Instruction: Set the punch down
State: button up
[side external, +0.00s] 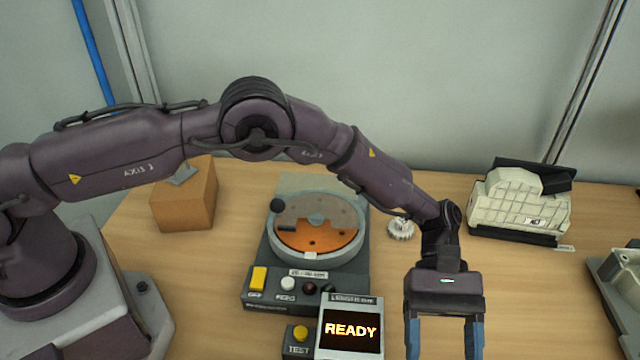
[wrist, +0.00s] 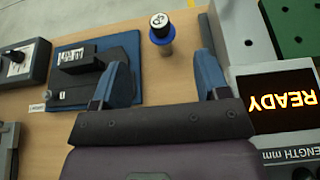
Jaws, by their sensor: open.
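In the wrist view, what appears to be the punch (wrist: 161,34), a small blue and black cylinder with a white marked cap, stands upright on the table. My gripper (wrist: 163,68) is open, with its two blue fingers wide apart and nothing between them. The cylinder appears beyond the fingertips, between their lines and apart from both. In the side external view my gripper (side external: 443,342) points down at the bottom edge, and the cylinder is out of that picture.
A grey unit with a READY display (side external: 350,329) stands close left of my gripper. Behind it is a round orange-plated fixture (side external: 316,240). A blue board (wrist: 68,93) bears a black block.

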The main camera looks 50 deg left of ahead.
jog(key=a+r+m+t+y, duration=0.35)
jog(key=a+r+t, duration=0.35)
jog(key=a+r, duration=1.1)
jog(key=s+a+r+m+t+y, duration=0.2)
jog(key=s+a+r+t+y, duration=0.1)
jog(key=s+a, duration=0.5)
jog(key=s+a+r+m+t+y, duration=0.3)
jog(key=s+a+r+t, duration=0.1)
jog(key=s+a, duration=0.5)
jog(key=shift+a+r+t, duration=0.35)
jog(key=shift+r+t, duration=0.05)
jog(key=shift+t, duration=0.1)
